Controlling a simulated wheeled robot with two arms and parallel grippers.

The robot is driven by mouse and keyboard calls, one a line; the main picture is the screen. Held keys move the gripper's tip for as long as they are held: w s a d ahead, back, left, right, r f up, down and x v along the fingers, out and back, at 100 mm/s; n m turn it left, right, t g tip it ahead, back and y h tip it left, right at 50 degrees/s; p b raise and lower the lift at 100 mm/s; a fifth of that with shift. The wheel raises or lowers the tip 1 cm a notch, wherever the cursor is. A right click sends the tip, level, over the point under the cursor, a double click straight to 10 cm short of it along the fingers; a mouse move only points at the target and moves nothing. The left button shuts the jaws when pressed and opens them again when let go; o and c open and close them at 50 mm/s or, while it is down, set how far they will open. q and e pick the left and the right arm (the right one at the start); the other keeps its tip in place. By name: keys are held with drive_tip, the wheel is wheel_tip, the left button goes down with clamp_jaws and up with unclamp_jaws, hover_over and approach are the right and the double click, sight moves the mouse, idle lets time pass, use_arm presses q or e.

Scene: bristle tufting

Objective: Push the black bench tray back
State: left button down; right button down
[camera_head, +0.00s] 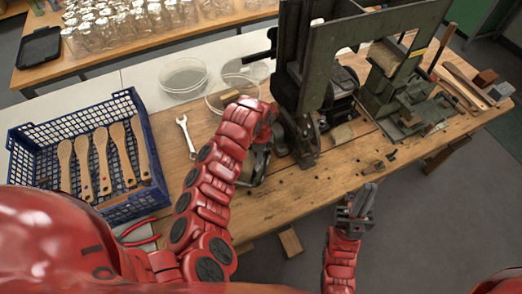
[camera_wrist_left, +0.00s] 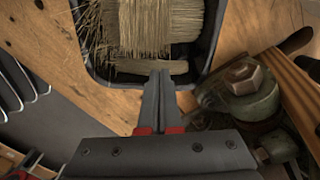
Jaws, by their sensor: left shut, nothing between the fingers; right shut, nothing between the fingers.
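The black bench tray (camera_wrist_left: 88,58) shows in the left wrist view, with pale bristle bundles (camera_wrist_left: 160,25) in it. I cannot clearly make it out in the head view, where my arm and the machine block that area. My left gripper (camera_wrist_left: 160,75) is shut and empty, its fingertips overlapping the tray's near rim in the wrist view. I cannot tell whether they touch it. In the head view its fingers are mostly hidden at the end of the red arm. My right gripper (camera_head: 357,203) is shut and empty at the bench's front edge.
A blue crate (camera_head: 75,114) with wooden brush handles stands at the left. A wrench (camera_head: 186,137) and clear dishes (camera_head: 183,75) lie near the middle. A tall dark machine (camera_head: 303,75) stands behind my left arm. A large metal nut (camera_wrist_left: 243,75) is right of the tray.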

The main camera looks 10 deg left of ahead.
sight(267, 162)
use_arm(q)
drive_tip(key=shift+f+p, duration=0.35)
drive_tip(key=shift+f, duration=2.25)
drive_tip(key=shift+d+f+b, duration=0.2)
drive_tip(key=shift+d+b, duration=0.3)
drive_tip(key=shift+d, duration=0.15)
drive_tip(key=shift+d+r, duration=0.15)
drive_tip(key=shift+d, duration=0.4)
drive_tip(key=shift+r, duration=0.1)
